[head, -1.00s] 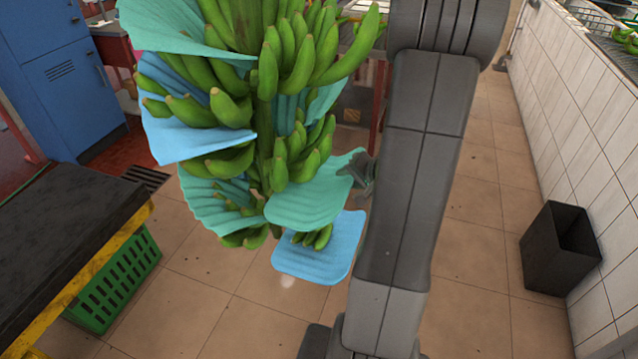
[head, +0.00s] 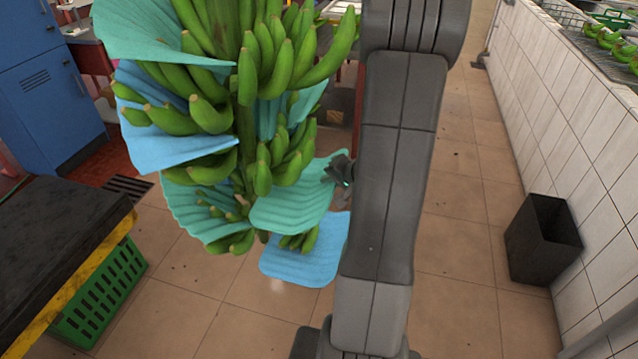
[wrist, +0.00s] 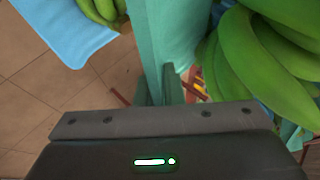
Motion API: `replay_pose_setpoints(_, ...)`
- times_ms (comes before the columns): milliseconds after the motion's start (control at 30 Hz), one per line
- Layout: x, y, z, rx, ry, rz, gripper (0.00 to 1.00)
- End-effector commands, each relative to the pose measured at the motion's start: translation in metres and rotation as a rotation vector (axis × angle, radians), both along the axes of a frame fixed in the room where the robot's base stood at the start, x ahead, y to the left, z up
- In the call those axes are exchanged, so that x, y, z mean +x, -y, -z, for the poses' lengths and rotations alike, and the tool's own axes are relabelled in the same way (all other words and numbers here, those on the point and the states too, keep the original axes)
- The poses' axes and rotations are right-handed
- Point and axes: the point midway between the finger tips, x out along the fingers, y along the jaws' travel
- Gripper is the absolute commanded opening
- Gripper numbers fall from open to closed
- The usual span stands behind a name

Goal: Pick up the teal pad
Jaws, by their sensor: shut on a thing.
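A teal pad (head: 292,203) sticks out on the right side of the hanging banana stem (head: 246,125), among the lower hands of green fruit. My gripper (head: 338,174) is at this pad's right edge, shut on it. In the wrist view the pad (wrist: 165,35) runs edge-on into my finger area (wrist: 160,88), with bananas close on the right. The pad's inner part is tucked by the fruit and partly hidden. Other teal pads sit at the upper left (head: 150,38) and lower left (head: 196,207) of the stem.
A blue pad (head: 300,266) lies just below the held pad, and another blue pad (head: 180,150) is on the left. A dark-topped bench (head: 60,235) with a green crate (head: 100,300) stands left. A black bin (head: 540,245) stands right by the tiled wall. Floor between is clear.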

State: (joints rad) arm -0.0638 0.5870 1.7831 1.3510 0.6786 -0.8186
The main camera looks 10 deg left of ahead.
Motion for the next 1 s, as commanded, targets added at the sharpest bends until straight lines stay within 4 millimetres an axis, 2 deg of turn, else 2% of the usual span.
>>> replay_pose_setpoints(267, 0.0, -0.001, -0.016, 0.0, 0.005, -0.002, 0.0)
replay_pose_setpoints(1000, -0.004, 0.142, -0.013, 0.001, 0.002, 0.004, 0.0)
